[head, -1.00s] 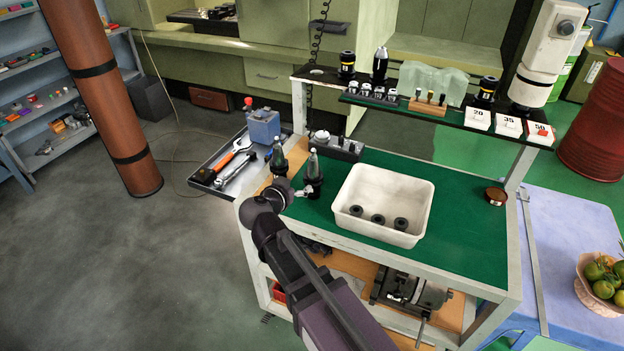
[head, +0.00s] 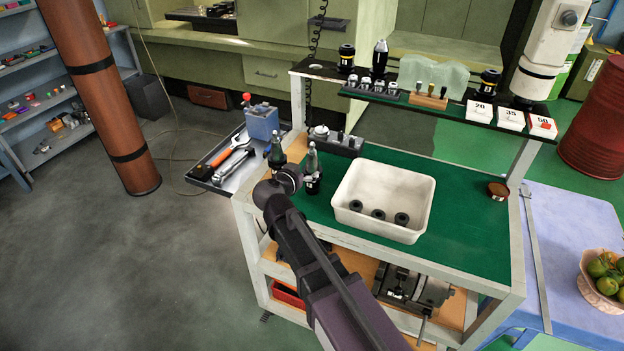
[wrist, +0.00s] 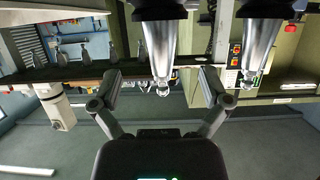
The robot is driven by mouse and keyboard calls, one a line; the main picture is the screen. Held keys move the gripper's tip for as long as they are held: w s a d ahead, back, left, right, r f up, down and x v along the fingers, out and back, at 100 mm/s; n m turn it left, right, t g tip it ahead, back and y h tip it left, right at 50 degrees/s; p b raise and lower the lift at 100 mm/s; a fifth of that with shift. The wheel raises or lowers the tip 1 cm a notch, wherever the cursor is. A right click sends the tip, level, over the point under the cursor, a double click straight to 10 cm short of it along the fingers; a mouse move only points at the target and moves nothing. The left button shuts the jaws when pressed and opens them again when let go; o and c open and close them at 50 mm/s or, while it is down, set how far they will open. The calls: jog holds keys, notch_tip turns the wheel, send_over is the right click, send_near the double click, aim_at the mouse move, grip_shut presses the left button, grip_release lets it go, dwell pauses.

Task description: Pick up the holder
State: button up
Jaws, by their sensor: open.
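Two tool holders with grey tapered cones and black bases stand upright at the left end of the green-topped cart. In the head view, one holder (head: 312,171) is just right of my wrist, and the other holder (head: 276,155) stands behind it to the left. The wrist view is upside down. There, one holder (wrist: 161,48) hangs from the top, centred in the gap between my fingers, and the other (wrist: 259,42) is off to the right. My gripper (wrist: 160,76) is open and empty, its fingers apart on either side of the centred cone. My wrist hides the fingers in the head view.
A white bin (head: 350,217) with black rings stands right of the holders on the green mat (head: 470,215). A grey block (head: 340,143) with fittings is behind them. A raised shelf (head: 450,114) spans the back. A tool tray (head: 205,170) lies left.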

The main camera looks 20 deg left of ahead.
aim_at(310, 165)
jog(key=shift+x, duration=0.9)
jog(key=shift+w, duration=0.15)
jog(key=shift+b+x, duration=1.05)
jog(key=shift+x, duration=1.5)
jog(key=shift+a, duration=0.1)
grip_shut()
